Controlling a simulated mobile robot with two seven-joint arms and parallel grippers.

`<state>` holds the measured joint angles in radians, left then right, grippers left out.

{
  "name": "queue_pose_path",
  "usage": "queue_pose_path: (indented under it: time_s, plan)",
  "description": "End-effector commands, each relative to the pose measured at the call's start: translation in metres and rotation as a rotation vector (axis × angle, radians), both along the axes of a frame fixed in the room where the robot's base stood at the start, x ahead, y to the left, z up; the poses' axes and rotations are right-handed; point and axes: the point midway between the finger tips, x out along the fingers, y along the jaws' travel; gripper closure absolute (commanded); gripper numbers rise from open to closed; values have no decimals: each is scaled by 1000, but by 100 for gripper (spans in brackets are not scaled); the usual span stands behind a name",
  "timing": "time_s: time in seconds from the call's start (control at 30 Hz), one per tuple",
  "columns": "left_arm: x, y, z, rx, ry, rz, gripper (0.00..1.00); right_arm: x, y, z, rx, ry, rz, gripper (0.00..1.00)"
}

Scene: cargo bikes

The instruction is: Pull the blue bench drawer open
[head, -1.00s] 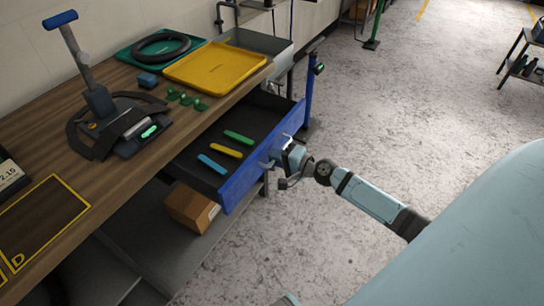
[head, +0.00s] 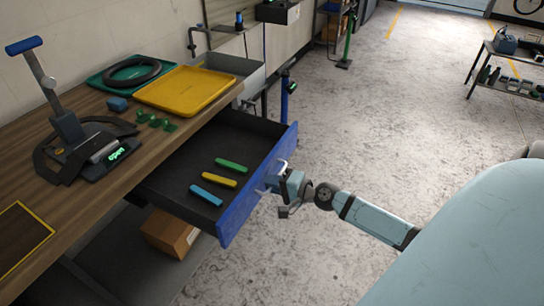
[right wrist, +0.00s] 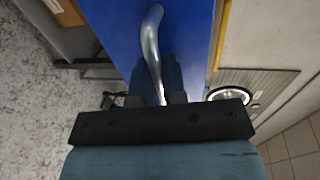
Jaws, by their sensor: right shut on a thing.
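The blue bench drawer (head: 255,196) stands pulled out from under the wooden bench top, its dark inside showing. Green (head: 231,165), yellow (head: 219,180) and blue (head: 206,196) tyre-lever-like strips lie in it. A silver bar handle (head: 276,177) is on its front; it also shows in the right wrist view (right wrist: 151,45). My right gripper (head: 277,182) is at the handle, its fingers (right wrist: 160,88) shut around the bar in the right wrist view. My left gripper is not in view.
The bench top (head: 150,150) carries a yellow tray (head: 186,90), a green tray with a black ring, and a scale (head: 105,165) with a pump-like tool. A cardboard box (head: 170,233) sits on the lower shelf. The floor right of the drawer is clear.

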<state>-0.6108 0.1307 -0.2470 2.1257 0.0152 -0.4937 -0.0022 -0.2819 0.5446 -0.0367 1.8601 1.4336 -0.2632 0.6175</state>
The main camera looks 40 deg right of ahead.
Motion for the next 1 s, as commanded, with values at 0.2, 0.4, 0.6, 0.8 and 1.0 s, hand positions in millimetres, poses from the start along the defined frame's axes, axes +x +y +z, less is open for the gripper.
queue_pose_path:
  time_s: [0.2, 0.4, 0.6, 0.8, 1.0]
  plan:
    - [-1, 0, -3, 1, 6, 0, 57, 0, 0, 0, 0, 0, 0, 64]
    - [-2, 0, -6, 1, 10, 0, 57, 0, 0, 0, 0, 0, 0, 64]
    - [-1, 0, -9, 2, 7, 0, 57, -15, -6, 1, -1, 3, 0, 64]
    - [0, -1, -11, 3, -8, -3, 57, -51, -20, 7, -2, 3, 1, 64]
    - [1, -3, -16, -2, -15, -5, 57, -86, -35, 15, 1, 3, -1, 64]
